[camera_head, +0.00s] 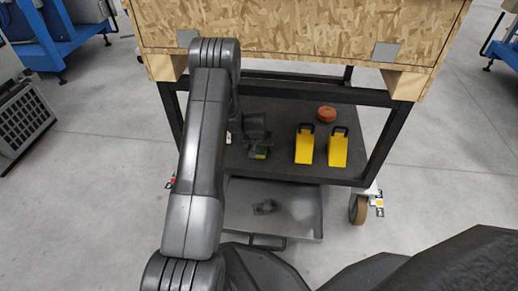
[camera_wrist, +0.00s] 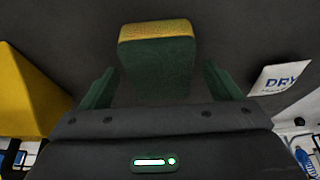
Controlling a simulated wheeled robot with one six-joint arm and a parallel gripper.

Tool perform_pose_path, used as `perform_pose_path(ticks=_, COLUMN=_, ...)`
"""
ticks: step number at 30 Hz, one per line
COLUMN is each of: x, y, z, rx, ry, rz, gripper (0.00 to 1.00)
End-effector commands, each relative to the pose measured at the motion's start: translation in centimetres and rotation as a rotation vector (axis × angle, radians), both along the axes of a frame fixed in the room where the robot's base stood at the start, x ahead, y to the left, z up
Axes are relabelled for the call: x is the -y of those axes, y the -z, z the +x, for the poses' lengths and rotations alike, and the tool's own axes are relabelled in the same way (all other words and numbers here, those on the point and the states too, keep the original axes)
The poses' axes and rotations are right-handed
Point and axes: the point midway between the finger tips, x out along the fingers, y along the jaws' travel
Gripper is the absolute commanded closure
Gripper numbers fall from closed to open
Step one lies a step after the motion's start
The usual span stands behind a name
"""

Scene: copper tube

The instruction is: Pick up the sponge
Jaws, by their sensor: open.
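The sponge (camera_wrist: 157,62), a green block with a yellow layer, lies on the dark shelf in the wrist view, ahead of my gripper (camera_wrist: 160,84). The two green-sided fingers are apart, one on each side of the sponge's near part. I cannot tell whether they touch it. In the head view, my gripper (camera_head: 257,147) is over the cart's middle shelf, and a small green and yellow patch of the sponge (camera_head: 261,154) shows at its tip. Most of the sponge is hidden there.
Two yellow wedges (camera_head: 304,147) (camera_head: 338,150) with dark handles stand right of my gripper. An orange-red round thing (camera_head: 326,113) lies behind them. A white card reading "DRY" (camera_wrist: 281,77) is at right in the wrist view. The wooden crate (camera_head: 300,30) sits above the shelf; a grey tray (camera_head: 300,206) below.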

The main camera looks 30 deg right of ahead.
Motion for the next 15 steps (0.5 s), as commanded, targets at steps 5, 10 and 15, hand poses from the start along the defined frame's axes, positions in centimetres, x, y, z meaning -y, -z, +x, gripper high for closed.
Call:
perform_pose_path(ticks=5, x=0.0, y=0.02, z=0.01, rx=0.0, ry=0.0, rz=0.0, gripper=0.15)
perform_pose_path(ticks=10, x=0.0, y=0.02, z=0.01, rx=0.0, ry=0.0, rz=0.0, gripper=0.37)
perform_pose_path(ticks=15, x=0.0, y=0.02, z=0.0, rx=0.0, ry=0.0, rz=0.0, gripper=0.63)
